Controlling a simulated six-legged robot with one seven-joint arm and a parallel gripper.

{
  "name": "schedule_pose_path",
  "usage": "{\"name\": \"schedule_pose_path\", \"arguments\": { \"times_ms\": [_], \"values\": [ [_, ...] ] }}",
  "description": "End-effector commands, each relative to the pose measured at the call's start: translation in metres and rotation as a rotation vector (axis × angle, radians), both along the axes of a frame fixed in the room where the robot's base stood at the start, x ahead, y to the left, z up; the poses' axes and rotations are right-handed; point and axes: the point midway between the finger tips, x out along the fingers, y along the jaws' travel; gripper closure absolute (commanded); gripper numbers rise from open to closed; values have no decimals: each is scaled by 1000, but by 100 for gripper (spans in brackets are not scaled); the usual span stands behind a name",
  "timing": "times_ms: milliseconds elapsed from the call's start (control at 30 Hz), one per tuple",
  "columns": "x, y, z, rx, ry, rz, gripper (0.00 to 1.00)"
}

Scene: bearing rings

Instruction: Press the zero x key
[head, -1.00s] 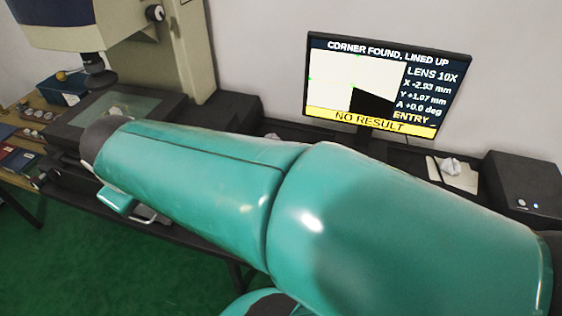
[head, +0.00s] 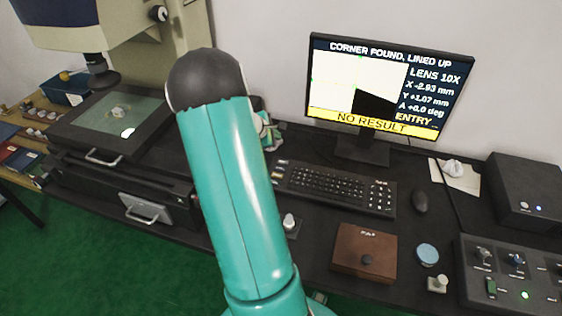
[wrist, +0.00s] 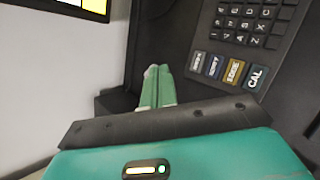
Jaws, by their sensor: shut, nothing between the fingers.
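The keyboard (head: 330,190) lies on the dark bench below the monitor; its left-end keys are partly beside my arm. In the wrist view, the keyboard (wrist: 270,22) shows a row of larger function keys. One reads CAL (wrist: 255,77), one is a gold key (wrist: 234,71), and two more are a blue-grey key (wrist: 215,66) and a grey key (wrist: 197,60). I cannot clearly read which is zero x. My gripper (wrist: 152,74) is shut and empty, apart from the keys and beside the row's end. In the head view, my gripper (head: 270,140) is partly hidden behind my arm.
The monitor (head: 385,85) shows corner found, lined up, with NO RESULT and ENTRY. The microscope stage (head: 90,125) is at left.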

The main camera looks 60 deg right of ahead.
Motion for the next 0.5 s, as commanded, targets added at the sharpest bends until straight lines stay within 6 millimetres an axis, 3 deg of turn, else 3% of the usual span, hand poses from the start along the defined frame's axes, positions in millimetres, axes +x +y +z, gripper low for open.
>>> {"name": "schedule_pose_path", "arguments": {
  "times_ms": [133, 500],
  "values": [
    [-11, -15, -15, 1, 48, 21, 100],
    [-11, -15, -17, 2, 49, 23, 100]
  ]
}}
